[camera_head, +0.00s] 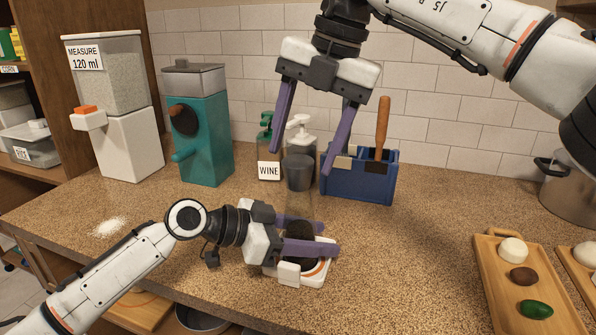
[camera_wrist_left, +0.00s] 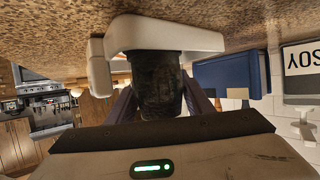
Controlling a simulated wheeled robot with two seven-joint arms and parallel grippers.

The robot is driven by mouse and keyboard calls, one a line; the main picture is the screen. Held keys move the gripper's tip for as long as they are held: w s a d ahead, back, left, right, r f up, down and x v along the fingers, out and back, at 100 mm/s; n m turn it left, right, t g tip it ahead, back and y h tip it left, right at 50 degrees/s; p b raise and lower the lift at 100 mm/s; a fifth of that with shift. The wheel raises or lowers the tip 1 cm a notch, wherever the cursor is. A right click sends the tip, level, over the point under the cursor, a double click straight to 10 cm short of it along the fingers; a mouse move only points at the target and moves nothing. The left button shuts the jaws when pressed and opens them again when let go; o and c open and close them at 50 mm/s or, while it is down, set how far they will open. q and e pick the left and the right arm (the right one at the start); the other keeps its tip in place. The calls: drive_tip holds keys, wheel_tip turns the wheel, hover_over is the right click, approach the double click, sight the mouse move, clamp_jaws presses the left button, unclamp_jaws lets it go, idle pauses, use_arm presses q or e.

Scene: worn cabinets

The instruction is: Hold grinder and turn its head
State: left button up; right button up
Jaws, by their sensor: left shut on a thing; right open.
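The grinder stands upright on the counter, with a grey head (camera_head: 298,172), a clear middle and a dark lower body (camera_head: 298,231). My left gripper (camera_head: 325,240) comes in low from the left, and its purple fingers are shut around the lower body. The left wrist view, upside down, shows the dark body (camera_wrist_left: 157,85) between the fingers (camera_wrist_left: 160,105). A white base with an orange line (camera_head: 314,272) is under the grinder. My right gripper (camera_head: 300,161) points down from above, open and empty. In the head view its fingertips lie either side of the grinder head; contact cannot be told.
A teal machine (camera_head: 204,140) and white dispenser (camera_head: 131,146) stand left. A wooden tray (camera_head: 505,285) is right; the counter before it is clear.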

sight(294, 162)
drive_tip(key=shift+x, duration=1.95)
drive_tip(key=c, duration=1.4)
drive_tip(key=m+t, duration=0.1)
drive_tip(key=m, duration=0.2)
drive_tip(key=shift+s+a+m, duration=0.1)
drive_tip(key=shift+a+m, duration=0.05)
drive_tip(key=shift+m, duration=0.15)
drive_tip(key=shift+c, duration=0.2)
drive_tip(key=m+h, duration=0.1)
drive_tip(key=m, duration=0.2)
drive_tip(key=shift+s+a+m+t, duration=0.1)
drive_tip(key=shift+a+m+t, duration=0.05)
drive_tip(key=shift+m+t, duration=0.2)
drive_tip(key=m+h, duration=0.1)
drive_tip(key=m, duration=0.2)
drive_tip(key=shift+a+m+t, duration=0.1)
drive_tip(key=shift+m+t, duration=0.25)
drive_tip(key=shift+m, duration=0.5)
